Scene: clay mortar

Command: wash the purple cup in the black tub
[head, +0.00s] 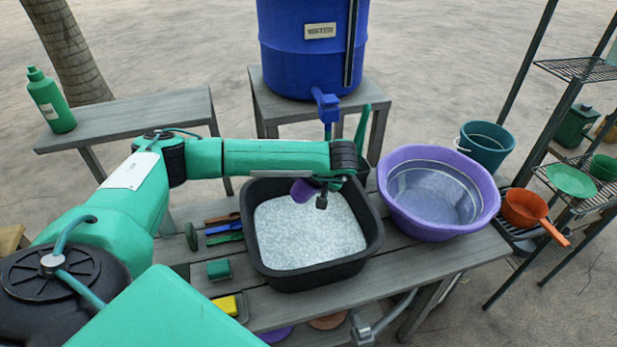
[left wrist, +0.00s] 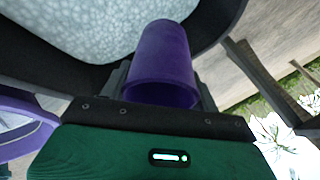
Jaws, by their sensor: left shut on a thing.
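The purple cup (head: 303,190) is in my left gripper (head: 318,186), over the far part of the black tub (head: 262,268). In the left wrist view the purple cup (left wrist: 163,62) sits between the two fingers of my left gripper (left wrist: 165,88), which are shut on it. The black tub is filled with white foamy suds (head: 310,235). The cup appears tilted and above the suds; whether its lower end touches them I cannot tell. The tub's dark rim (left wrist: 225,30) also shows in the left wrist view. My right gripper is not in view.
A purple basin (head: 440,220) stands right of the tub. Left of the tub lie brushes (head: 222,228), a green sponge (head: 219,269) and a yellow sponge (head: 226,308). A blue water barrel (head: 315,60) with a tap stands behind. An orange pan (head: 525,208) is at the right.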

